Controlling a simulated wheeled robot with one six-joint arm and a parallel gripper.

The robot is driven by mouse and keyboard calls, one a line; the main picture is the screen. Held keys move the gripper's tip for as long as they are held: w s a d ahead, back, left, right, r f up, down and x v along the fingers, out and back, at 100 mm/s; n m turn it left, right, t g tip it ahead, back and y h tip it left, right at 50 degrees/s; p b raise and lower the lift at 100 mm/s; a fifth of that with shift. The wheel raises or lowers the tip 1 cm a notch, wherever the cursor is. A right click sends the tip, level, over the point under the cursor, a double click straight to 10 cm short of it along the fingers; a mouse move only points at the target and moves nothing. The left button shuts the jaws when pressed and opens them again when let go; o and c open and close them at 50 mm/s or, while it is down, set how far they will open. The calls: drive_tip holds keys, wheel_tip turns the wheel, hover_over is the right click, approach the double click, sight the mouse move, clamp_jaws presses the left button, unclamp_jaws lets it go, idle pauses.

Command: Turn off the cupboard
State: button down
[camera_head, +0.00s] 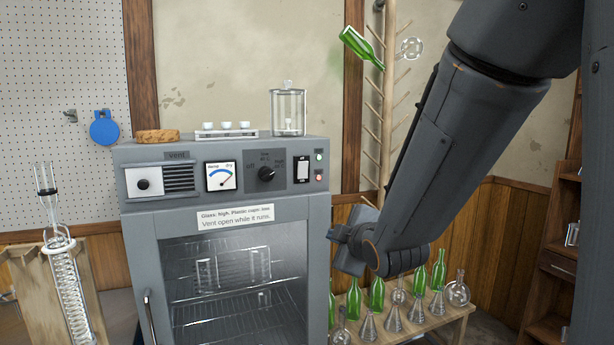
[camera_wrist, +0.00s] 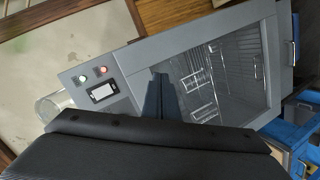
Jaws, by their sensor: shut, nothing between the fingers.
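The grey drying cupboard (camera_head: 225,205) stands at the centre left in the head view, its glass door closed; it also shows in the wrist view (camera_wrist: 130,62). Its panel has a black knob (camera_head: 266,174) among the marks off, low and high, though its exact pointing is hard to tell. To its right are a black-framed white rocker switch (camera_head: 303,170), a greenish lamp and a red lamp (camera_head: 319,178). The switch also shows in the wrist view (camera_wrist: 102,93). My gripper (camera_head: 352,232) is shut and empty, right of the cupboard and below panel height, apart from the switch.
A glass jar (camera_head: 288,112), small white cups and a cork ring (camera_head: 158,136) sit on the cupboard top. A low bench (camera_head: 440,323) with green bottles and flasks stands below my arm. A glass condenser (camera_head: 65,275) stands at the left.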

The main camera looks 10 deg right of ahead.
sight(303, 166)
wheel_tip(303, 166, up, 11)
drive_tip(key=w+a+n+t+y+b, duration=0.1)
drive_tip(key=n+t+y, duration=0.1)
drive_tip(key=n+t, duration=0.3)
drive_tip(key=shift+n, duration=0.9)
drive_tip(key=shift+w, duration=0.25)
drive_tip(key=w+p, duration=0.1)
drive_tip(key=w, duration=0.3)
drive_tip(key=w+a+r+p, duration=0.1)
drive_tip(key=w+p, duration=0.1)
drive_tip(key=w, duration=0.3)
drive_tip(key=w+a+p, duration=0.1)
drive_tip(key=w+p, duration=0.1)
drive_tip(key=w, duration=0.2)
drive_tip(key=shift+w+r, duration=0.25)
drive_tip(key=shift+w+r+b, duration=0.1)
drive_tip(key=shift+w+b, duration=0.05)
drive_tip(key=shift+b, duration=0.15)
drive_tip(key=s+d+r+b, duration=0.1)
drive_tip(key=s+d+b, duration=0.1)
drive_tip(key=s, duration=1.2)
drive_tip(key=shift+r+b, duration=0.35)
drive_tip(key=shift+b, duration=0.35)
drive_tip(key=shift+w+f, duration=0.1)
